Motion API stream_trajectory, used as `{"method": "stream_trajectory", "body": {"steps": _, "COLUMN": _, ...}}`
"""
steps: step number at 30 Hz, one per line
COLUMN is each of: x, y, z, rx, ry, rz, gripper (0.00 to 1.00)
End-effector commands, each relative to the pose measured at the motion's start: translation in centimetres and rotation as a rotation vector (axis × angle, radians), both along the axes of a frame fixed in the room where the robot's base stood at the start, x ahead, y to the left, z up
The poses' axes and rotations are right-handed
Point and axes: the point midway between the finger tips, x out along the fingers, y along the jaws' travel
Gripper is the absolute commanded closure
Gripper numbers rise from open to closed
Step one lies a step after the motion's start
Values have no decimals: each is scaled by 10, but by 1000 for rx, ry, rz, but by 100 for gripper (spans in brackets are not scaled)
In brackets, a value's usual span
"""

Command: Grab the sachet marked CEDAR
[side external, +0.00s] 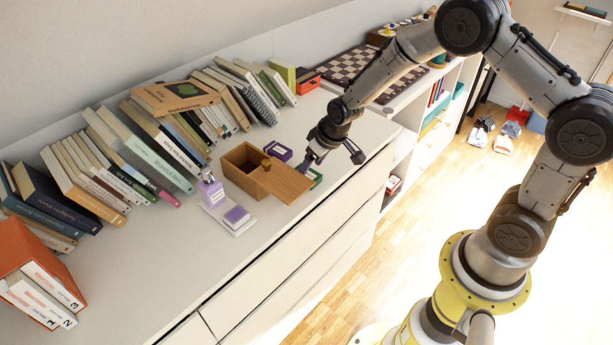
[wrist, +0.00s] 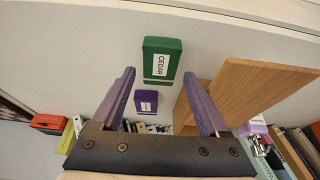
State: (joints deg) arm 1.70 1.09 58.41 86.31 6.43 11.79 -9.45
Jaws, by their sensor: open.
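The green sachet (wrist: 162,45) with a white label reading CEDAR lies on the white top, ahead of and between my fingers in the wrist view. In the side view a little of its green (side external: 317,178) shows beside the wooden box, partly hidden by my gripper. My gripper (wrist: 161,78) is open and empty, its two purple fingers spread apart. In the side view my gripper (side external: 309,163) is low, close to the green sachet; I cannot tell the exact gap. A purple sachet (wrist: 146,101) lies behind the green one and shows in the side view (side external: 278,151).
A wooden box (side external: 241,181) with a slanting wooden panel (side external: 284,182) stands close beside my gripper; the panel (wrist: 245,92) is near my right finger in the wrist view. Books line the wall.

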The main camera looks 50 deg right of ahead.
Motion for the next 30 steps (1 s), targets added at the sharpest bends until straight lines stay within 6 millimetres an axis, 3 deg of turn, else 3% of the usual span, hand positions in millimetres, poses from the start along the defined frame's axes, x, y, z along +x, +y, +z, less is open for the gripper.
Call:
{"method": "stream_trajectory", "body": {"steps": 6, "x": 10, "y": 1, "z": -24, "rx": 0, "ry": 1, "rz": 0, "gripper": 22}}
{"method": "stream_trajectory", "body": {"steps": 14, "x": 11, "y": 0, "z": -27, "rx": 0, "ry": 0, "rz": 0, "gripper": 22}}
{"method": "stream_trajectory", "body": {"steps": 26, "x": 11, "y": 0, "z": -26, "rx": 0, "ry": 0, "rz": 0, "gripper": 91}}
{"method": "stream_trajectory", "body": {"steps": 30, "x": 11, "y": 0, "z": -26, "rx": 0, "ry": 0, "rz": 0, "gripper": 92}}
